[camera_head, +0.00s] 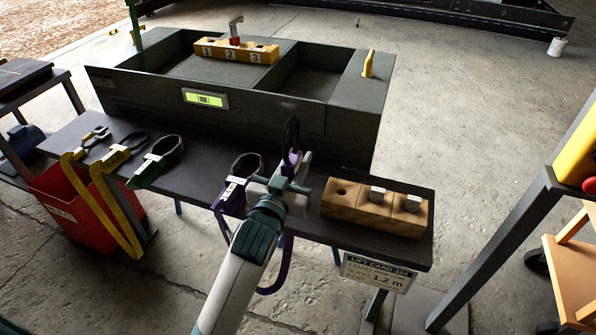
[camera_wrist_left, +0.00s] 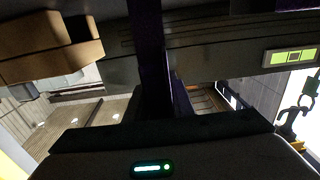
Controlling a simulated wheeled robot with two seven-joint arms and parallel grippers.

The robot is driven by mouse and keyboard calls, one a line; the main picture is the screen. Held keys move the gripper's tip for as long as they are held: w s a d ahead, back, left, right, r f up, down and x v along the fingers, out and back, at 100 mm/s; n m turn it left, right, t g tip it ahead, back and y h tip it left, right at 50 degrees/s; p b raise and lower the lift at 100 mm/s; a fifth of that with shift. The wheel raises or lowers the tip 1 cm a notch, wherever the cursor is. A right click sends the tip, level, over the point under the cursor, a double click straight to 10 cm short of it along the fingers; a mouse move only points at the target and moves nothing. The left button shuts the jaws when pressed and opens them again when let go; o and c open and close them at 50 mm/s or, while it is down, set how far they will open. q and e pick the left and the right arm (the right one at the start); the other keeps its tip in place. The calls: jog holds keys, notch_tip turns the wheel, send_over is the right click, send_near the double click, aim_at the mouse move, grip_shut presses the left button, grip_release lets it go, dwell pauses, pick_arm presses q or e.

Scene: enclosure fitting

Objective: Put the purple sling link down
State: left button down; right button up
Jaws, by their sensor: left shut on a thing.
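My left gripper (camera_head: 288,183) is shut on a purple sling link (camera_head: 285,265). The link's dark loop rises above the jaws and its purple strap hangs below them, past the bench's front edge. In the left wrist view the link is a dark purple band (camera_wrist_left: 150,60) running up the middle. Another purple piece with white labels and a dark loop (camera_head: 228,197) lies on the dark bench (camera_head: 310,225), just left of the gripper. My right gripper is not in view.
A green link (camera_head: 147,172) and yellow slings (camera_head: 112,160) lie left on the bench. A wooden block (camera_head: 345,200) with holes and metal pegs stands right. Behind is a grey enclosure (camera_head: 240,125) with a numbered yellow block (camera_head: 215,47). A red bin (camera_head: 80,215) stands lower left.

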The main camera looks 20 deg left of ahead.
pick_arm(q)
jog(key=shift+w+a+f, duration=0.15)
jog(key=shift+w+f, duration=0.2)
jog(key=shift+w, duration=0.3)
jog(key=shift+w+a+f, duration=0.15)
jog(key=shift+w+f, duration=0.2)
jog(key=shift+w, duration=0.25)
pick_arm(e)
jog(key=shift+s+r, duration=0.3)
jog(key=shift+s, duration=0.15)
pick_arm(q)
jog(key=shift+f, duration=0.25)
notch_tip(320, 180, down, 3)
jog(key=shift+r+b, duration=0.1)
jog(key=shift+b, duration=0.2)
jog(key=shift+f, duration=0.5)
jog(key=c, duration=1.5)
grip_release()
jog(key=shift+c, duration=0.2)
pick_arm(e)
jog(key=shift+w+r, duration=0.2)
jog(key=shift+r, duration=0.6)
